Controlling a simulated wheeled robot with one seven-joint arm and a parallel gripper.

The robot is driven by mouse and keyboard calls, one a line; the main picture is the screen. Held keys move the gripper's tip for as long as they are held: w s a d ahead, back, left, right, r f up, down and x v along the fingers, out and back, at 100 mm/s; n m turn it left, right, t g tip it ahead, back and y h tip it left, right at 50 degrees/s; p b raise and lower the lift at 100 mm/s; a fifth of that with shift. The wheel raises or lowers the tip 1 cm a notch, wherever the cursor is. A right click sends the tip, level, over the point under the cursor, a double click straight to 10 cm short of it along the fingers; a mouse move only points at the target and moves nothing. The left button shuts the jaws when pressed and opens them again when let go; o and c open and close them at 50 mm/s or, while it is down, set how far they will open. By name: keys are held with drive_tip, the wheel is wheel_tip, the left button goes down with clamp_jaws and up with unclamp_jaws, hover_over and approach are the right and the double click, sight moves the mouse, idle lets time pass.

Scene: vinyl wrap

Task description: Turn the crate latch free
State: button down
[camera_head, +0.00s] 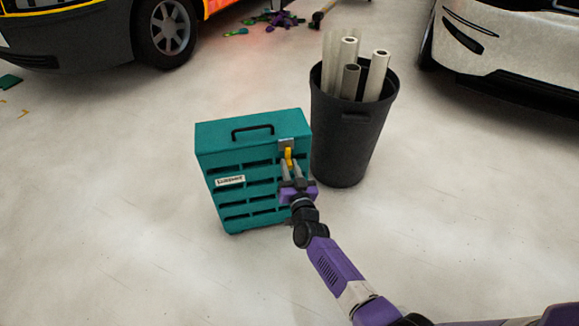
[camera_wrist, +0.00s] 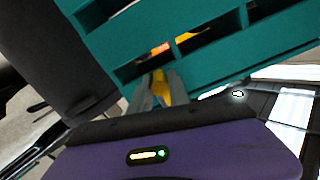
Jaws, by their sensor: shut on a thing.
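The teal crate (camera_head: 255,150) stands upright on the floor, with a black handle on its top edge and slots across its front. Its yellow latch (camera_head: 288,157) sits on a grey plate at the upper right of the front. My gripper (camera_head: 290,170) is at the latch, its fingers shut on the latch's lower part. In the wrist view, the gripper (camera_wrist: 158,95) has the yellow latch (camera_wrist: 160,82) between its grey fingers, in front of the crate (camera_wrist: 205,55). The fingers partly hide the latch there.
A black bin (camera_head: 345,135) with several pale rolls stands close to the crate's right side. An orange and black vehicle (camera_head: 90,35) is at the back left, a white car (camera_head: 510,50) at the right.

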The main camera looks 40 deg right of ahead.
drive_tip(key=m+b, duration=0.1)
drive_tip(key=m, duration=0.3)
drive_tip(key=shift+f, duration=0.15)
drive_tip(key=m+b, duration=0.1)
drive_tip(key=m, duration=0.3)
drive_tip(key=shift+m, duration=0.4)
drive_tip(key=m+b, duration=0.1)
drive_tip(key=m, duration=0.3)
drive_tip(key=shift+m, duration=0.3)
drive_tip(key=shift+m+b, duration=0.65)
drive_tip(key=shift+m, duration=1.25)
drive_tip(key=c, duration=1.3)
unclamp_jaws()
drive_tip(key=shift+o, duration=0.2)
drive_tip(key=p+v, duration=0.2)
drive_tip(key=v, duration=0.6)
